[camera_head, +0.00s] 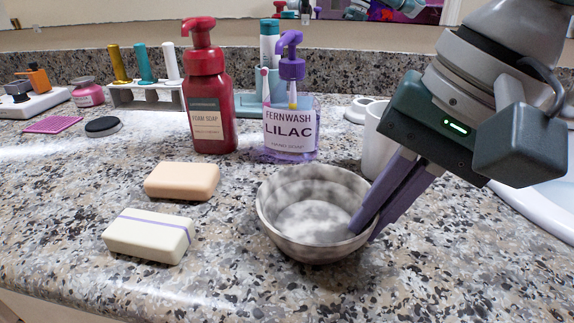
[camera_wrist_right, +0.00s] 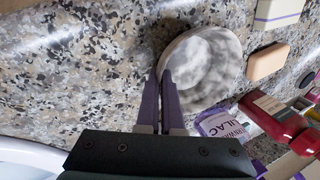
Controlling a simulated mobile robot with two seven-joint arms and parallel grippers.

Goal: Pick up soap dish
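The soap dish (camera_head: 290,237) is a round, grey-and-white marbled bowl at the front middle of the speckled counter. It also shows in the right wrist view (camera_wrist_right: 205,65), ahead of the fingers. My right gripper (camera_head: 364,232) reaches down from the right to the bowl's right rim. One purple finger is inside the bowl and the other outside. In the right wrist view the fingers (camera_wrist_right: 163,78) are close together with the rim between them, and look shut on it. The bowl looks upright and seems to rest on the counter. My left gripper is not in view.
A peach soap bar (camera_head: 182,181) and a cream bar (camera_head: 149,236) lie left of the bowl. A red foam soap bottle (camera_head: 207,100) and a lilac pump bottle (camera_head: 291,128) stand behind. A white cup (camera_head: 378,140) is close behind my fingers. A sink (camera_head: 540,200) is at right.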

